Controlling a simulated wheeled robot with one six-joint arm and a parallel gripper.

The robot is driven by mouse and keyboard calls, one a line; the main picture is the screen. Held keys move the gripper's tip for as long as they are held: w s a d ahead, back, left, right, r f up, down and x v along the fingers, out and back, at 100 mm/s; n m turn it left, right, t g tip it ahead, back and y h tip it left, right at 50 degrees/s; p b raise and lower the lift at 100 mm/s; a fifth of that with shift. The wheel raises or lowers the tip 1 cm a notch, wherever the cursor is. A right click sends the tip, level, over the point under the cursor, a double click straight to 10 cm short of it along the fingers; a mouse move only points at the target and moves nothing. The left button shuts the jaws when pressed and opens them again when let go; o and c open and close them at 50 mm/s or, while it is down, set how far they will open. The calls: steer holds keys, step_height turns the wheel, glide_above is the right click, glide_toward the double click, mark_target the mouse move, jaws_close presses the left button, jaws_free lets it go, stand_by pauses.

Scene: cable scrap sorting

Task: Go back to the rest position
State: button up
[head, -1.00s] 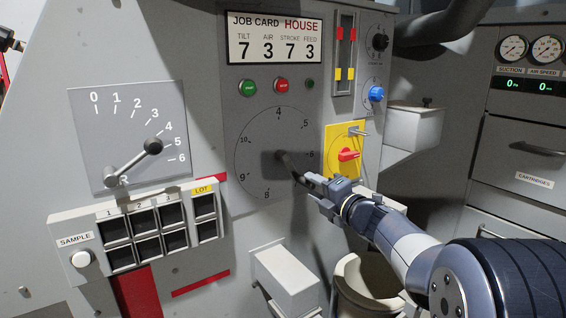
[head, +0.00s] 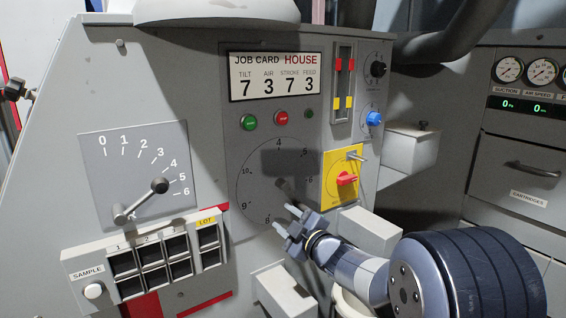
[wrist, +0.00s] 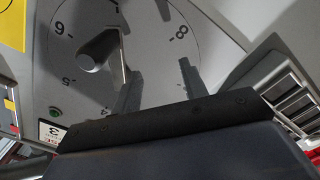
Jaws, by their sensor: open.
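My gripper (head: 287,232) is open and empty in the head view, in front of the lower part of the round dial (head: 256,198). Its fingers point to the upper left. A dark knob handle (head: 285,186) sticks out of the dial just above the gripper. In the wrist view the two fingers (wrist: 157,85) are spread apart. The knob handle (wrist: 97,52) shows there to the left of the fingers, apart from them, with dial numbers around it.
A lever plate (head: 137,170), a tray of small bins (head: 150,263) and a job card (head: 275,76) are on the panel. A yellow plate with a red switch (head: 342,176) and a grey box (head: 371,231) are to the right. A protruding grey chute (head: 284,291) is below.

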steer(key=a+r+m+p, duration=0.1)
steer(key=m+p, duration=0.2)
steer(key=p, duration=0.1)
steer(key=s+a+r+m+p, duration=0.1)
steer(key=m+p, duration=0.2)
steer(key=p, duration=0.2)
steer(key=s+a+r+m+p, duration=0.1)
steer(key=r+m+p, duration=0.1)
steer(key=p, duration=0.2)
steer(key=shift+m+p, duration=0.35)
steer(key=shift+m, duration=0.05)
steer(key=shift+r, duration=0.1)
